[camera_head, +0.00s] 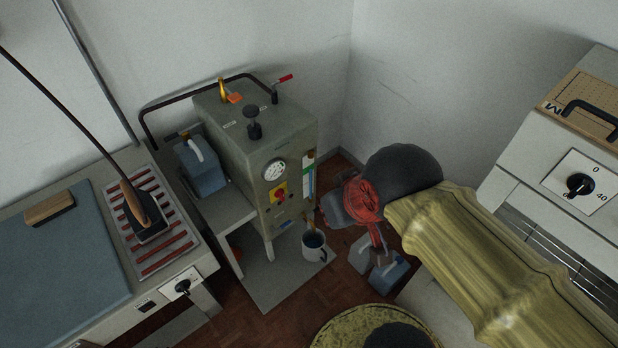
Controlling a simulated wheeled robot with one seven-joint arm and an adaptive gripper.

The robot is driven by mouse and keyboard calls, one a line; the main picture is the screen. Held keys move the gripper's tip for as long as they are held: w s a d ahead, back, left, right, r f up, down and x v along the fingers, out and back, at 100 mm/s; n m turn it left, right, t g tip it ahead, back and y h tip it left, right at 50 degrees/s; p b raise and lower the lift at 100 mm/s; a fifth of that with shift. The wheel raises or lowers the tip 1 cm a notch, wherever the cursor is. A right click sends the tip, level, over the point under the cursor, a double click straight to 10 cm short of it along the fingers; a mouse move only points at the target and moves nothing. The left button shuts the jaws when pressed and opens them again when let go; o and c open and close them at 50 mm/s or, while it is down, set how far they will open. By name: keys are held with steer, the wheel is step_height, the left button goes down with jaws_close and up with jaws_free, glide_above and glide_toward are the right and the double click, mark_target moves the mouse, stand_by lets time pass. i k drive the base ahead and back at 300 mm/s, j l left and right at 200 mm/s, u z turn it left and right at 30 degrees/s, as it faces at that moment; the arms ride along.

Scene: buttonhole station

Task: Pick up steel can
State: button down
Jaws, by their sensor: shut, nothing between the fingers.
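A pale, metal-looking can (315,247) with a dark inside and a side handle stands upright on the low base plate, below the front of the grey boiler; it is the likeliest steel can, though its material is hard to tell. My gripper (370,232), red and grey at the end of the yellow-sleeved arm, hangs to the right of the can and is apart from it. It is shut and empty. Its fingertips are small and partly hidden in this view.
The grey boiler (250,135) with gauge and levers stands behind the can. A blue-grey jug (200,166) sits on the side shelf. Blue-grey containers (386,276) stand on the floor below my gripper. An ironing table (60,270) is left; a white machine (585,160) is right.

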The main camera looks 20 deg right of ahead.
mark_target(313, 245)
steer(key=j, duration=0.65)
steer(key=i+j, duration=0.15)
steer(key=j, duration=0.45)
